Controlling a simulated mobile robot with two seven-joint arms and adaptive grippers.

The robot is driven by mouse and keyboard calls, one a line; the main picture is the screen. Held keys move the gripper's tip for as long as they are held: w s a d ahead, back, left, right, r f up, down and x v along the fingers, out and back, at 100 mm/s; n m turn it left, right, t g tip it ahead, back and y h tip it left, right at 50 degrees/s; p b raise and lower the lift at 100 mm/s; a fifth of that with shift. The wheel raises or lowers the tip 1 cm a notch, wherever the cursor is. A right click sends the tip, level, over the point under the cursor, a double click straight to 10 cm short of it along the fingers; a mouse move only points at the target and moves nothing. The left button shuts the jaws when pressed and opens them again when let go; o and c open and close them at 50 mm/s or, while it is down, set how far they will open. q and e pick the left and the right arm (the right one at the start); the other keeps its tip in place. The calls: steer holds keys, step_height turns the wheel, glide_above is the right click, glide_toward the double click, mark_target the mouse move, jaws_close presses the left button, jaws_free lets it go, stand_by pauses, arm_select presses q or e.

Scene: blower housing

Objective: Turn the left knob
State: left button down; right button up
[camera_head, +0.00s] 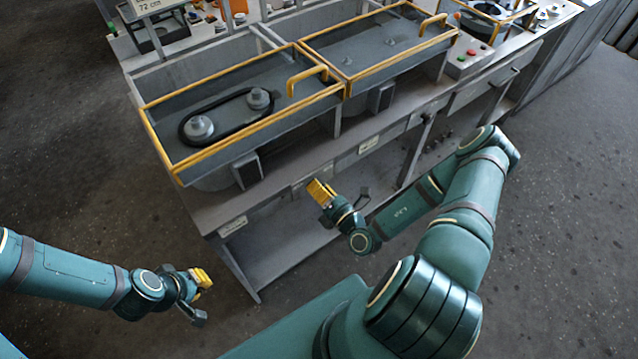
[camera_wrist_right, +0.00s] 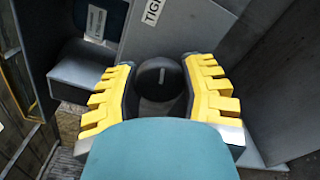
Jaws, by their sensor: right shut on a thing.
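In the right wrist view a round black knob (camera_wrist_right: 160,76) with a short pale mark line sits between the yellow-padded fingers of my right gripper (camera_wrist_right: 158,92). The fingers are shut on its two sides. The knob is on a grey panel under a label partly reading "TIGH". In the head view my right gripper (camera_head: 321,191) is at the front face of the bench, below the yellow-edged trays; it hides the knob there. My left gripper (camera_head: 202,278) hangs over the floor to the left, away from the bench; its finger opening cannot be made out.
The grey bench (camera_head: 235,210) carries a tray with a black belt (camera_head: 230,117) around two pulleys and a second tray (camera_head: 385,45) to its right. A control box (camera_head: 465,58) is further right. The floor in front is clear.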

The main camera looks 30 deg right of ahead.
steer(key=shift+m+p, duration=0.4)
steer(key=shift+m, duration=0.6)
steer(key=o, duration=1.2)
steer(key=shift+s, duration=0.1)
steer(key=s+d, duration=0.1)
steer(key=s, duration=1)
steer(key=shift+s, duration=0.35)
